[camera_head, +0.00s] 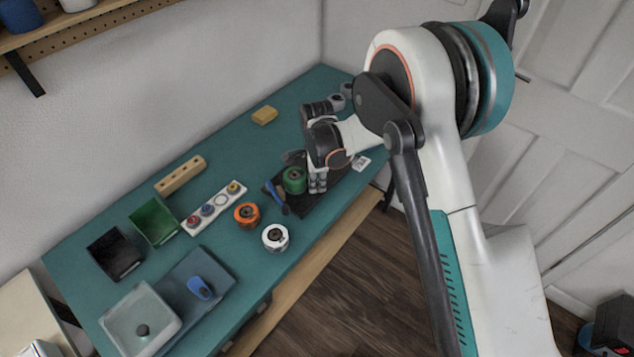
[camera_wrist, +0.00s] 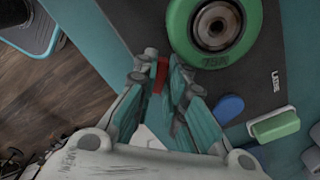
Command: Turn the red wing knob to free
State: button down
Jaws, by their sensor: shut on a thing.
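The red wing knob (camera_wrist: 161,75) shows as a small red piece between my fingertips in the wrist view. Most of it is hidden by the fingers, so its angle is hard to tell. My gripper (camera_wrist: 160,80) is shut on it, beside the green wheel (camera_wrist: 214,28) on the dark board (camera_wrist: 145,22). In the head view my gripper (camera_head: 318,184) points down at the board, just right of the green wheel (camera_head: 294,180). The red knob is hidden there.
A blue rounded piece (camera_wrist: 229,108) and a green block (camera_wrist: 275,126) lie near the gripper. An orange wheel (camera_head: 247,215) and a white wheel (camera_head: 275,238) stand left of the board. Two bins, black (camera_head: 116,254) and green (camera_head: 154,222), are further left.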

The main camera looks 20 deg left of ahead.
jog(key=n+b, duration=0.1)
jog(key=n, duration=0.7)
jog(key=shift+d+b, duration=0.1)
jog(key=shift+b, duration=0.3)
jog(key=shift+n, duration=0.4)
jog(key=c, duration=1.6)
grip_release()
jog(key=shift+c, duration=0.2)
jog(key=shift+s, duration=0.1)
